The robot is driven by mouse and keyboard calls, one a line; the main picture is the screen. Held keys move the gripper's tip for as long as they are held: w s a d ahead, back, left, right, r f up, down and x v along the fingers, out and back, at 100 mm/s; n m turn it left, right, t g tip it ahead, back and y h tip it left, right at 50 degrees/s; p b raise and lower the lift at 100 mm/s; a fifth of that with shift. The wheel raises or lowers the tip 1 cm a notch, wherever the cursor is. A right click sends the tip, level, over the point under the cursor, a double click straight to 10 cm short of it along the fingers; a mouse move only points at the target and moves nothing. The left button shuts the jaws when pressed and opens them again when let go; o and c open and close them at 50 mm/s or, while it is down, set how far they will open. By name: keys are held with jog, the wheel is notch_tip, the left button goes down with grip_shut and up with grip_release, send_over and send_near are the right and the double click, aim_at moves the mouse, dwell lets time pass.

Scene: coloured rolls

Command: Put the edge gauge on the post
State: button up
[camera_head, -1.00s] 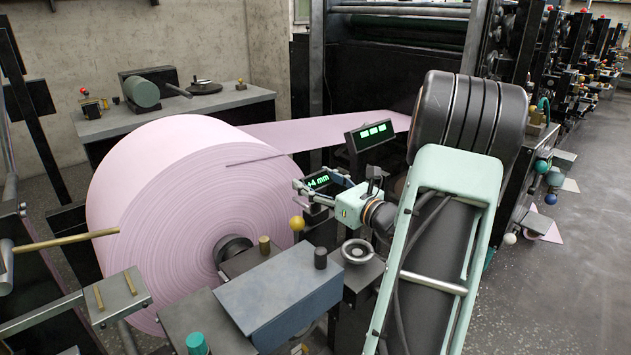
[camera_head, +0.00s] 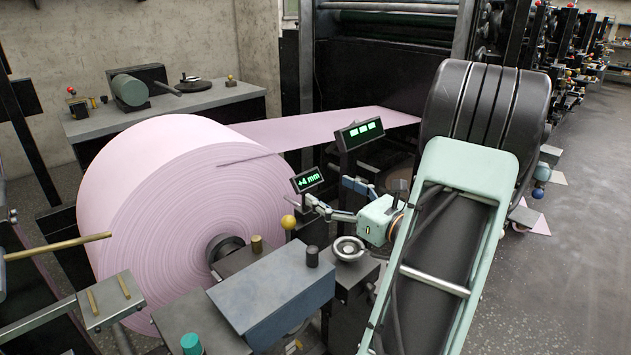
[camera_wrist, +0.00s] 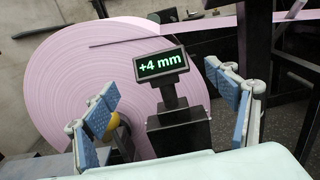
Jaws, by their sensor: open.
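The small dark display reading "+4 mm" (camera_head: 307,180), which I take for the edge gauge, stands upright beside the pink roll's end face. In the wrist view the gauge (camera_wrist: 162,65) sits on a short stem above a dark block or post (camera_wrist: 178,130); the exact joint is hard to make out. My gripper (camera_head: 330,194) is open and empty, to the right of the gauge in the head view. In the wrist view its blue-padded fingers (camera_wrist: 165,98) are spread on either side of the gauge's stem, with visible gaps. The post's lower part is hidden in the head view.
The large pink roll (camera_head: 185,215) fills the left, its web running right into the machine. Another display with green bars (camera_head: 361,133) stands behind my gripper. A yellow ball knob (camera_head: 288,222), a handwheel (camera_head: 348,248) and a blue-grey box (camera_head: 270,298) are close by.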

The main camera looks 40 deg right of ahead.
jog(key=shift+s+d, duration=0.1)
jog(key=shift+s, duration=1.5)
